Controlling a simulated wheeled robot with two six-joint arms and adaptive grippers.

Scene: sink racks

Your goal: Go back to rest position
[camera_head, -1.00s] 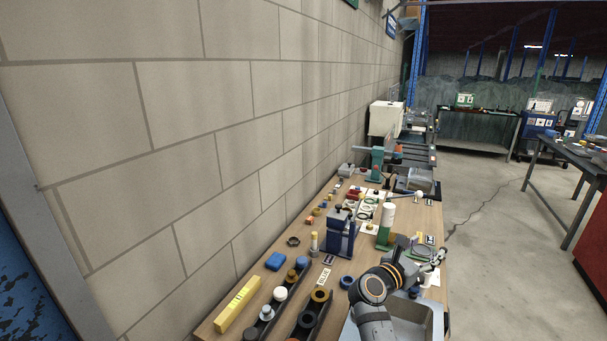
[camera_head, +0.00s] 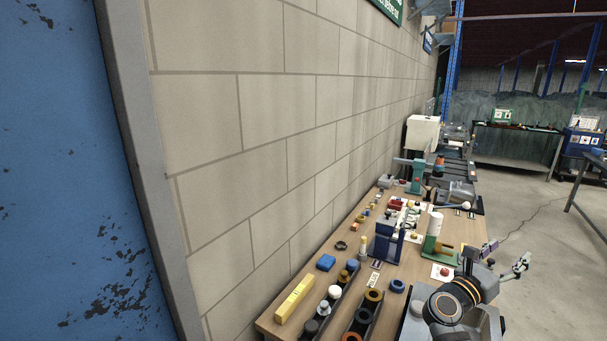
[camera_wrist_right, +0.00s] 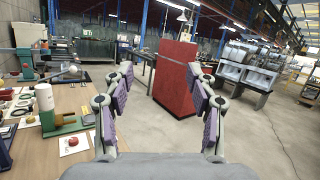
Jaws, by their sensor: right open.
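My right gripper (camera_head: 506,257) is at the lower right of the head view, above the right edge of the wooden workbench (camera_head: 272,316). In the right wrist view my right gripper (camera_wrist_right: 160,105) has its two purple-padded fingers spread wide apart with nothing between them. Beyond the fingers are bare concrete floor and a red cabinet (camera_wrist_right: 176,78). My left gripper does not show in either view.
A green stand with a white cylinder (camera_head: 434,228) and a blue fixture (camera_head: 384,243) stand on the bench near my right arm. A block wall runs along the left.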

